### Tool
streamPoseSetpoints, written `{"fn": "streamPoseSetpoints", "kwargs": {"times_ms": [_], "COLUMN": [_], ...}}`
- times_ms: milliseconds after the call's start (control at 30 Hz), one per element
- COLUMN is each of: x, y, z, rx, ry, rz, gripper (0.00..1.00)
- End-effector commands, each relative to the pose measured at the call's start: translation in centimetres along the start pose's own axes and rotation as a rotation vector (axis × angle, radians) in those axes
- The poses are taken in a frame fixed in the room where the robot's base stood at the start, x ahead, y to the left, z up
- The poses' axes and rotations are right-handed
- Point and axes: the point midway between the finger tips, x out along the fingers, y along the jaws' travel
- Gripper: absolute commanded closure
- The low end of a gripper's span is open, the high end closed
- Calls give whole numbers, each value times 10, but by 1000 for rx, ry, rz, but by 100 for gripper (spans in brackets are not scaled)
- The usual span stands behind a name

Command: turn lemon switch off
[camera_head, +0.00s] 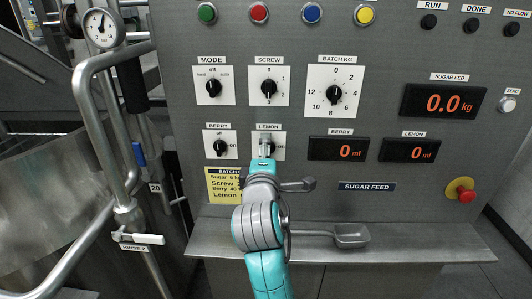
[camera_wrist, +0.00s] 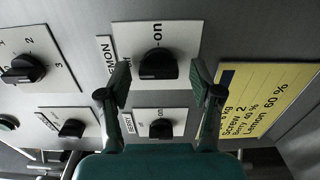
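The lemon switch is a black knob on a white plate (camera_head: 277,152) labelled LEMON, low on the grey panel in the head view. My gripper (camera_head: 262,150) covers most of it there. In the wrist view the picture is turned, and the lemon knob (camera_wrist: 157,65) shows below its "on" mark. My gripper (camera_wrist: 160,78) is open, with one fingertip on each side of the lemon knob in the picture. I see no contact, and cannot tell how far the tips are from the panel.
The berry knob (camera_head: 219,147) is close on the left; it also shows in the wrist view (camera_wrist: 160,130). The screw knob (camera_head: 268,87) is above. A yellow recipe note (camera_head: 222,186) is below left. A ledge (camera_head: 420,240) with a scoop (camera_head: 351,235) juts out below.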

Motion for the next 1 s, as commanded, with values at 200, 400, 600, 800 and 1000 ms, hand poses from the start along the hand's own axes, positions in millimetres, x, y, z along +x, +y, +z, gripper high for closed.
{"fn": "streamPoseSetpoints", "kwargs": {"times_ms": [200,400,600,800,1000], "x": [-1,-22,-62,-98,-117], "y": [0,0,0,0,0], "z": [0,0,0,-1,0], "rx": [1,1,1,1,1], "ry": [0,1,2,3,1], "rz": [1,1,1,1,1], "gripper": [35,35,35,35,35]}}
